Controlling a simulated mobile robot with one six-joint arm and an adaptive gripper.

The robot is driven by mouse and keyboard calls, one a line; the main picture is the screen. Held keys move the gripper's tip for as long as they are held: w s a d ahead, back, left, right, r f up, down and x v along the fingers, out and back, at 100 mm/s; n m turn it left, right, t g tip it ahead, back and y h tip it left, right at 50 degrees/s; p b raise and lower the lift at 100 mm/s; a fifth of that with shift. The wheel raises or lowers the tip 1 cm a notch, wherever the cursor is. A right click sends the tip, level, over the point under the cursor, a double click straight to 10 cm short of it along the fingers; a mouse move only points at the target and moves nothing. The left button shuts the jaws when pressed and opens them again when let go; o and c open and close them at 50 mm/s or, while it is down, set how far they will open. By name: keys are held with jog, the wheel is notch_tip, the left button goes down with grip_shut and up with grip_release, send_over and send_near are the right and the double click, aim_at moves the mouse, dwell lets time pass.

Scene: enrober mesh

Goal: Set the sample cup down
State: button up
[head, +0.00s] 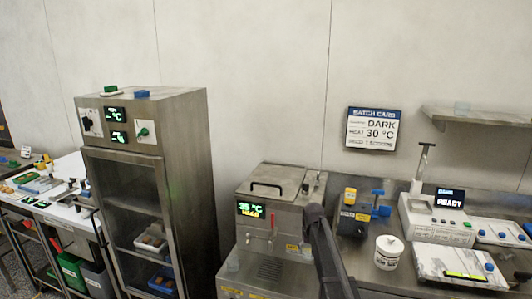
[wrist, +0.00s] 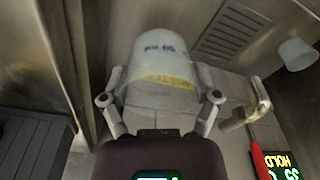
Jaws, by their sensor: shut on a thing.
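The sample cup, a pale rounded vessel (wrist: 153,62) with blue lettering and a yellow label, sits between the fingers of my gripper (wrist: 161,90) in the wrist view. The gripper is shut on it, one finger on each side. Whether the cup's base touches anything is not clear. In the head view my dark arm reaches down in front of the steel machine (head: 280,225), and neither the gripper nor the held cup can be made out there.
The wrist view shows a metal tap (wrist: 250,108), a red handle (wrist: 267,150), a display (wrist: 280,165) and a pale cylinder (wrist: 297,53) at right. In the head view, a white tub (head: 388,252) and yellow-and-blue device (head: 355,215) stand right of the machine. A steel cabinet (head: 150,180) stands left.

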jog(key=shift+r+p, duration=0.65)
jog(key=shift+r, duration=0.35)
jog(key=shift+s, duration=0.1)
